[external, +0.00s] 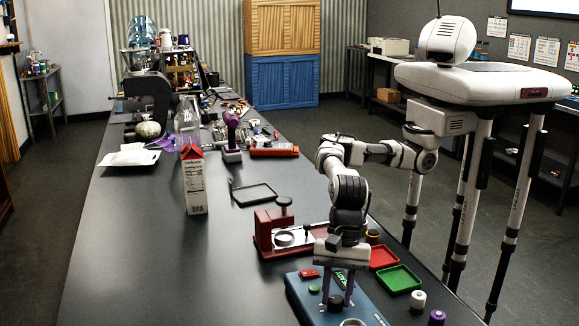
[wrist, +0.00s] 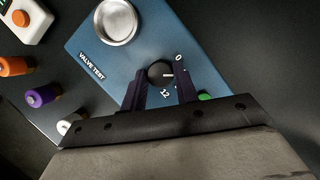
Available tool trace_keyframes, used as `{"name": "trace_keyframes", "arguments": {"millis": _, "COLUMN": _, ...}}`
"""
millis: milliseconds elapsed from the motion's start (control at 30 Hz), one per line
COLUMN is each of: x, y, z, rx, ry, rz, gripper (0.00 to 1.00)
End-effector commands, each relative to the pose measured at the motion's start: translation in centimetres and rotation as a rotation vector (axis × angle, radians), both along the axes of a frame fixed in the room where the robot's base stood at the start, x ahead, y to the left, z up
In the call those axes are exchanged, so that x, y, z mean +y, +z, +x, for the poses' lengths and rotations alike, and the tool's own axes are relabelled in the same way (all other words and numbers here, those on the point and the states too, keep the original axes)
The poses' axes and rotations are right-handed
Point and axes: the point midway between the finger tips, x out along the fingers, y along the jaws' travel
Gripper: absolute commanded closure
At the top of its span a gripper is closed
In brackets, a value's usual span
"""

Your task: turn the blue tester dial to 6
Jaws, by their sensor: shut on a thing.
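The blue tester (external: 300,293) lies at the near end of the dark table; it also fills the middle of the wrist view (wrist: 98,36), with a "VALVE TEST" label. Its black round dial (wrist: 157,70) has a white pointer line that faces right in the wrist view. The printed 0 and 12 show beside the dial; other numbers are hidden or unreadable. My gripper (wrist: 161,84) points down at the tester with one finger on each side of the dial, shut on it. In the external view my gripper (external: 338,288) stands over the tester, and the dial (external: 335,302) shows small between the fingers.
A round metal cup (wrist: 116,20) and a green button (wrist: 206,97) are on the tester. Orange (wrist: 14,66) and purple (wrist: 42,97) capped pieces stand beside it. A red tray (external: 383,257), green tray (external: 399,279) and red fixture (external: 265,232) are close behind.

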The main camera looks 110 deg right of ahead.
Motion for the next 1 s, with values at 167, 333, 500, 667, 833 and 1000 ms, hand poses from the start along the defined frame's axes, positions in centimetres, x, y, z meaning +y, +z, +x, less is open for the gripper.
{"name": "trace_keyframes", "arguments": {"millis": 167, "x": 0.0, "y": 0.1, "z": 0.0, "rx": -0.002, "ry": 0.000, "rz": 0.000, "gripper": 0.93}}
{"name": "trace_keyframes", "arguments": {"millis": 333, "x": 0.0, "y": 0.1, "z": 0.0, "rx": -0.002, "ry": 0.001, "rz": 0.000, "gripper": 0.61}}
{"name": "trace_keyframes", "arguments": {"millis": 500, "x": 0.0, "y": 0.1, "z": 0.0, "rx": -0.002, "ry": 0.001, "rz": 0.000, "gripper": 0.48}}
{"name": "trace_keyframes", "arguments": {"millis": 667, "x": 0.0, "y": 0.0, "z": 0.0, "rx": 0.000, "ry": 0.001, "rz": 0.000, "gripper": 0.48}}
{"name": "trace_keyframes", "arguments": {"millis": 833, "x": -0.3, "y": 0.8, "z": -0.1, "rx": -0.003, "ry": -0.001, "rz": 0.001, "gripper": 0.48}}
{"name": "trace_keyframes", "arguments": {"millis": 1000, "x": -1.3, "y": 3.5, "z": -0.8, "rx": -0.005, "ry": 0.000, "rz": 0.001, "gripper": 0.48}}
